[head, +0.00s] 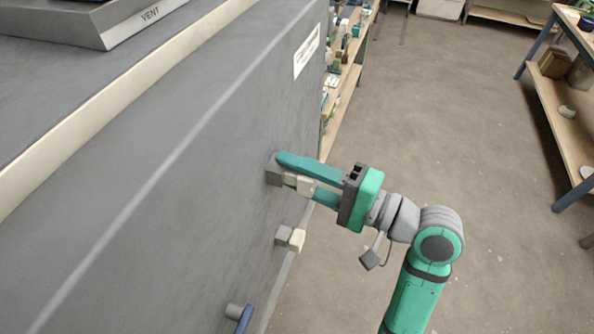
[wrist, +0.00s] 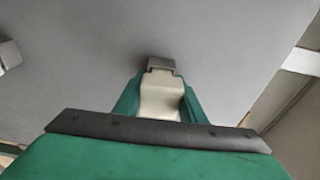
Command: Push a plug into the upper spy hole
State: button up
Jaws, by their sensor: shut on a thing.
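My gripper (head: 290,178) is shut on a cream plug (head: 304,185) at the front face of the grey kiln (head: 215,165). The plug is also between my fingers in the wrist view (wrist: 161,98). Its far end meets a small grey block-shaped fitting, the upper spy hole (head: 273,170), which also shows in the wrist view (wrist: 160,63). I cannot tell how deep the plug sits in it. Below, a second cream plug (head: 297,240) sits in the lower grey spy hole fitting (head: 282,235).
A blue handle (head: 244,319) sticks out low on the kiln face. A white label (head: 307,51) is near the kiln's far edge. Shelves with small items (head: 345,75) stand beyond it. A bench (head: 562,120) is at the right. The floor between is clear.

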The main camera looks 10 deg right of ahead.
jog(key=shift+w+a, duration=0.1)
jog(key=shift+a, duration=0.1)
jog(key=shift+w+a, duration=0.15)
jog(key=shift+a, duration=0.15)
jog(key=o, duration=1.5)
jog(key=w+d+v, duration=0.1)
jog(key=v, duration=0.8)
dwell(0.8)
jog(key=shift+s+d, duration=0.1)
jog(key=shift+d, duration=0.05)
grip_shut()
